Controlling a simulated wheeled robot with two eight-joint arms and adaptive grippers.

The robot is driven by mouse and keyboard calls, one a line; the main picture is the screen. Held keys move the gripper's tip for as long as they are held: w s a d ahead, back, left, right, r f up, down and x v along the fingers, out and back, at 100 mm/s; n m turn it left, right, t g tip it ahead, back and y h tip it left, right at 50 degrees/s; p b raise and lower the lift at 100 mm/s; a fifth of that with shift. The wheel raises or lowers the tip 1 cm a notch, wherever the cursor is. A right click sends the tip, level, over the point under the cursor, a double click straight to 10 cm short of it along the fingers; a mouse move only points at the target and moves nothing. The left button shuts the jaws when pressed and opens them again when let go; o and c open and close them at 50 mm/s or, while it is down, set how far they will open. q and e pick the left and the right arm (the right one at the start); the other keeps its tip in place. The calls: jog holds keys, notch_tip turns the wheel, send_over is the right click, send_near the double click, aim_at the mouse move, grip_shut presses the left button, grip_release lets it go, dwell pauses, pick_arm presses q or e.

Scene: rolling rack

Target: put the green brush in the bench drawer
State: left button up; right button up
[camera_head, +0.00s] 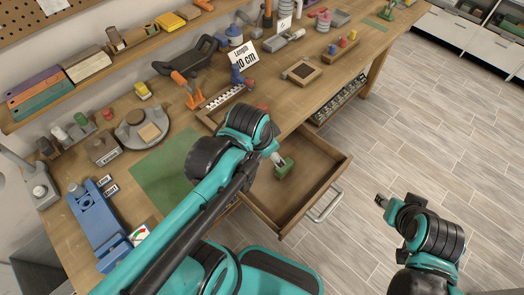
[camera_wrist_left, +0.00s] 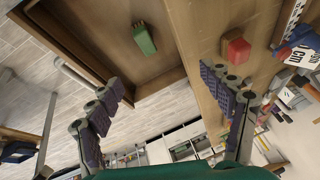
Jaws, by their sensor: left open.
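The green brush (camera_head: 284,168) lies inside the open bench drawer (camera_head: 325,166), on its floor. In the left wrist view the green brush (camera_wrist_left: 145,38) sits apart from the fingers, within the drawer walls (camera_wrist_left: 75,70). My left gripper (camera_head: 275,157) is over the drawer next to the brush, partly hidden by its own wrist. In the left wrist view its two fingers are spread with nothing between them (camera_wrist_left: 168,105). My right gripper (camera_head: 381,201) hangs over the floor to the right of the drawer; its jaws are too small to read.
The workbench (camera_head: 345,66) carries a red block (camera_wrist_left: 236,48), a "10 cm" sign (camera_head: 252,59), a green mat (camera_head: 165,175) and a blue vise-like tool (camera_head: 95,210). A second drawer (camera_head: 340,101) holds small parts. The drawer handle (camera_head: 326,205) sticks out over clear floor.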

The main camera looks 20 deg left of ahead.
pick_arm(q)
jog(key=s+n, duration=0.1)
jog(key=n, duration=0.1)
jog(key=s+n+t, duration=0.1)
jog(key=n, duration=0.1)
jog(key=s+a+r+n+t, duration=0.1)
jog(key=n, duration=0.1)
jog(key=shift+n, duration=0.3)
